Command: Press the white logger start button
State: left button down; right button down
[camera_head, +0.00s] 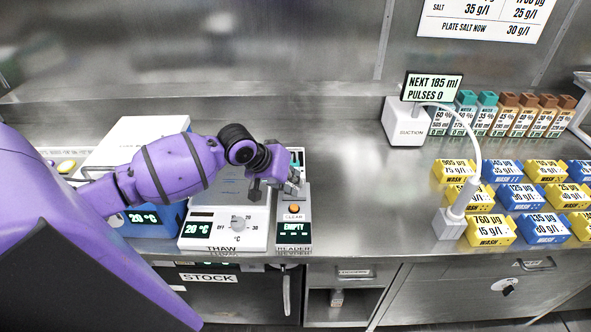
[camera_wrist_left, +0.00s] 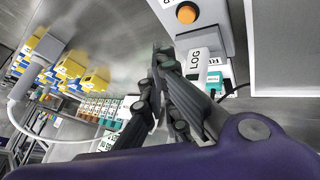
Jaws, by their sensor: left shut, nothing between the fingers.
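A white block marked LOG (camera_wrist_left: 193,62) shows in the left wrist view, beside the reader; I cannot make out a separate button on it. In the head view my left arm and gripper cover that spot. My left gripper (camera_head: 273,187) is shut and empty, over the back part of the reader (camera_head: 294,228). In the left wrist view the shut fingers (camera_wrist_left: 164,50) are just left of the LOG block; I cannot tell whether they touch it. My right gripper is not in view.
The reader has an orange CLEAR button (camera_head: 294,209) and a display reading EMPTY. The THAW unit (camera_head: 207,229) with a dial stands left of it. A suction box (camera_head: 405,122), bottles and several yellow and blue wash blocks stand right. The bench (camera_head: 360,200) between is clear.

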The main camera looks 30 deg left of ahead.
pick_arm(q)
jog(key=w+a+r+n+t, duration=0.1)
jog(key=w+a+r, duration=0.2)
jog(key=r, duration=0.2)
jog(key=w+a+r+n+t, duration=0.1)
jog(key=w+a+r, duration=0.1)
jog(key=w+r, duration=0.2)
notch_tip(320, 180, up, 3)
jog(key=shift+w+a+f+n, duration=0.2)
jog(key=shift+w+a+n, duration=0.1)
jog(key=shift+a, duration=0.1)
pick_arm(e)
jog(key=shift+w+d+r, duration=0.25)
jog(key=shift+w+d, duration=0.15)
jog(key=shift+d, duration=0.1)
pick_arm(q)
jog(key=shift+s, duration=0.1)
jog(key=shift+f, duration=0.15)
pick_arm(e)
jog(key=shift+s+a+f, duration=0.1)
